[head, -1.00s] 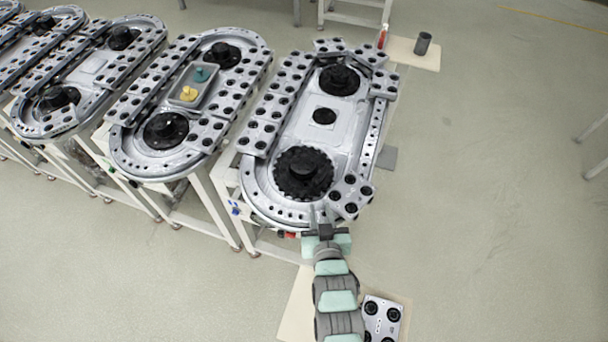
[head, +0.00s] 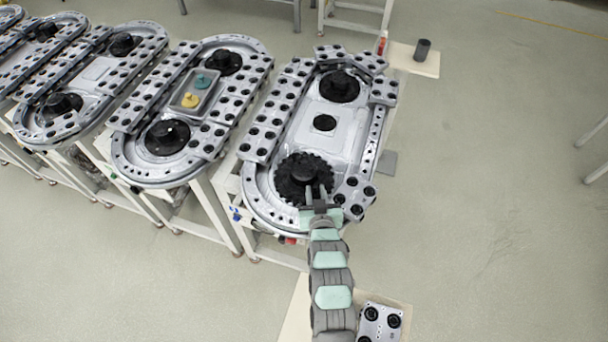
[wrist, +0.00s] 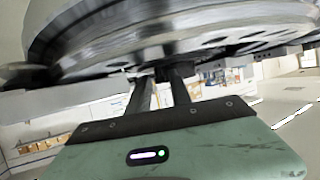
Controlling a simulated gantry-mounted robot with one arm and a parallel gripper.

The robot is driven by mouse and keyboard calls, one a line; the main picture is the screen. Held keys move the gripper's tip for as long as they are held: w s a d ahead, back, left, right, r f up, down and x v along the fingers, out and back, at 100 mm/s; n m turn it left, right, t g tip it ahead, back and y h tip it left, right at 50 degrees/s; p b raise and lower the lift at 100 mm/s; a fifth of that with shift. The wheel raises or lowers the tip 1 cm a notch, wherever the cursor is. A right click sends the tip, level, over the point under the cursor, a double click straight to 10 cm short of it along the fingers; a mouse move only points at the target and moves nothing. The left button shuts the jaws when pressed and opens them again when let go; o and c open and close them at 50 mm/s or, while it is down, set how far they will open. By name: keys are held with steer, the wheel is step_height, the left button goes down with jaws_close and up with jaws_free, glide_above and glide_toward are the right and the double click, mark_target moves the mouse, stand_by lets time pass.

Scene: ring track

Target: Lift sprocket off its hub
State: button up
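The sprocket (head: 287,187) is a black toothed disc lying flat at the near end of the ring track (head: 255,195). The dark round hub (head: 304,172) rises at its middle. My gripper (head: 316,188) is over the sprocket's near right edge in the head view, its two fingers apart with nothing seen between them. In the wrist view the two fingers (wrist: 161,88) also stand apart, their tips partly hidden by a large metallic rim across the top. I cannot tell whether they touch the sprocket.
Carriages with black rollers (head: 352,196) sit on the track just right of my gripper. A second black wheel (head: 340,86) is at the far end. A neighbouring track holds a grey tray (head: 178,107). A dark cup (head: 422,49) stands on a pale board (head: 430,66).

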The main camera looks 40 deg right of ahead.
steer(key=shift+c, duration=0.5)
jaws_close()
steer(key=shift+r, duration=0.1)
stand_by(0.8)
